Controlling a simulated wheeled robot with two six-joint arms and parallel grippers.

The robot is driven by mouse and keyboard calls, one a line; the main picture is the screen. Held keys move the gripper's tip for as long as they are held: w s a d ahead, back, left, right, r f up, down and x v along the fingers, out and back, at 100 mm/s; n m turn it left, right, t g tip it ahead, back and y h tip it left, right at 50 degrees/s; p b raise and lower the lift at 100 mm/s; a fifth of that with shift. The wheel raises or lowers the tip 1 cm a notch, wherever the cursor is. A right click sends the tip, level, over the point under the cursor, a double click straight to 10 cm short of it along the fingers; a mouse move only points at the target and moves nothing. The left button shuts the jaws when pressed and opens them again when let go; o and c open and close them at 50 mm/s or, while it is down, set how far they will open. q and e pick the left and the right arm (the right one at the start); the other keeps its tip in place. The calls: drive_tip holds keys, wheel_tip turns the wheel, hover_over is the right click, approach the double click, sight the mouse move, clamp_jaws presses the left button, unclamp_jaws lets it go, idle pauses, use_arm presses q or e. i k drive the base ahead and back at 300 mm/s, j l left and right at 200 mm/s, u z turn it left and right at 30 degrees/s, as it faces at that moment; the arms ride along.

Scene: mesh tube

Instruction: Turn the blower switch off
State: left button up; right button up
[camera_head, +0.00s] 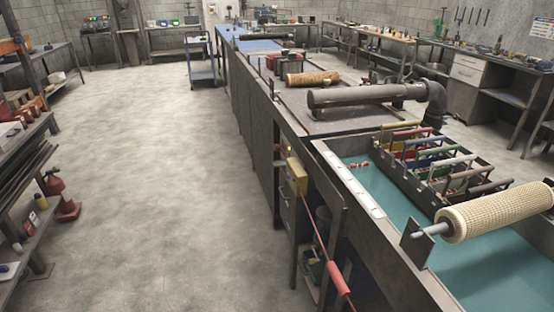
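A small yellow box (297,177) is fixed at the left side of the long bench, near its middle; it may be the blower switch, but its lever or button position is too small to tell. A thin red line runs from it down to a thicker red grip-like piece (338,278). A thick dark grey pipe (360,96) with an elbow at its right end lies along the bench top; I cannot tell whether it belongs to the blower. Neither of my grippers is in view.
A teal-lined trough (460,270) holds a dark rack of coloured-handled pieces (440,160). A beige mesh tube (495,210) lies across it on a rod. Shelves (25,150) stand at the left, with a red container (55,183). The grey floor (165,190) between is clear.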

sight(277, 147)
drive_tip(key=i+z, duration=0.3)
drive_tip(key=i+j+z, duration=0.2)
drive_tip(key=z, duration=0.2)
drive_tip(key=i+j+z, duration=0.15)
drive_tip(key=j+z, duration=0.3)
drive_tip(key=i+j+z, duration=0.1)
drive_tip(key=j+z, duration=0.3)
drive_tip(key=l, duration=0.1)
